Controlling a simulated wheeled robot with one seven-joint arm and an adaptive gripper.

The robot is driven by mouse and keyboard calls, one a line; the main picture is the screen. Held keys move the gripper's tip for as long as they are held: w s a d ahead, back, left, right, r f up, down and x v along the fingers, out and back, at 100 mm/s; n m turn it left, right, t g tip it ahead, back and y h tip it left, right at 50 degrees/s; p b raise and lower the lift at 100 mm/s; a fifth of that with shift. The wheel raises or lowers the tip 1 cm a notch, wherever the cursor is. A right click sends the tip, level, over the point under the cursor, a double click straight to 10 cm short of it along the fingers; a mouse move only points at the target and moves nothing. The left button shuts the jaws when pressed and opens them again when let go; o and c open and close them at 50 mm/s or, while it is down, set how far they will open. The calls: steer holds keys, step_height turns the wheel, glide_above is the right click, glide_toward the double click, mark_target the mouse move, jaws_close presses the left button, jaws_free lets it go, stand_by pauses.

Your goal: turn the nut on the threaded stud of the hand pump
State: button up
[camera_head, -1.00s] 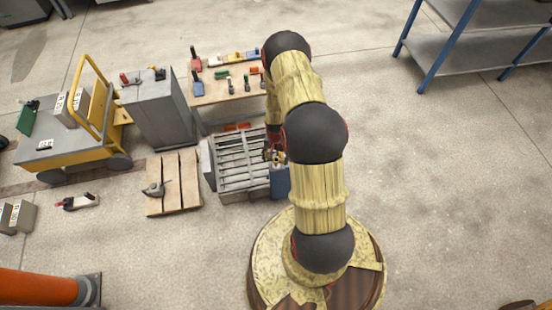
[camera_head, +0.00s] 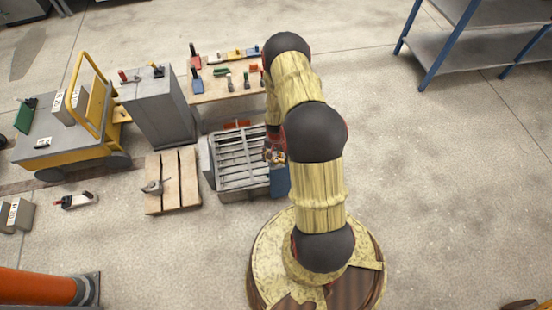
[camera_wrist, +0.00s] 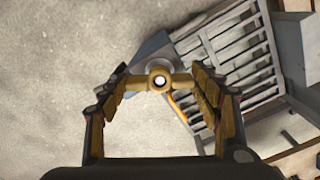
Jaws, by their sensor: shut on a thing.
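In the wrist view my gripper (camera_wrist: 160,82) has its two yellow-tipped fingers closed from left and right on the nut (camera_wrist: 160,71). The pale round end of the threaded stud (camera_wrist: 160,83) shows between the fingertips. The hand pump (camera_wrist: 148,50) is a grey-blue body under and behind the fingers, partly hidden by them. In the head view the blue side of the pump (camera_head: 280,182) stands at the right edge of the slatted grey mould. My gripper (camera_head: 275,156) is over the pump there, small and partly hidden by my arm.
The slatted grey panel mould (camera_head: 241,160) stands directly left of the pump. A wooden pallet (camera_head: 184,190) with a grey tool lies further left. A bench (camera_head: 225,92) with several tools and a grey cabinet (camera_head: 158,115) stand behind.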

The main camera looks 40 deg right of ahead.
mark_target(276, 160)
steer(key=shift+f+b, duration=0.3)
steer(key=shift+f, duration=0.15)
steer(key=o, duration=1.1)
steer(key=shift+o, duration=0.6)
steer(key=shift+r, duration=0.1)
step_height(276, 160, up, 12)
steer(key=s+a+n+g+y, duration=0.1)
steer(key=s+a+n+g, duration=0.1)
steer(key=s+a, duration=0.3)
steer(key=s+a+r+n+t, duration=0.2)
steer(key=a+r, duration=0.5)
steer(key=r, duration=0.9)
steer(key=s+a+r+n+t+p, duration=0.1)
steer(key=s+a+r+n+t, duration=0.2)
steer(key=r, duration=1.4)
steer(key=s+a+r+n+t+h, duration=0.1)
steer(key=s+a+r+n, duration=0.3)
steer(key=a+r, duration=0.8)
step_height(276, 160, up, 5)
steer(key=shift+s+r+n+t+p, duration=0.15)
steer(key=shift+n+t+p, duration=0.2)
steer(key=shift+n+t, duration=0.4)
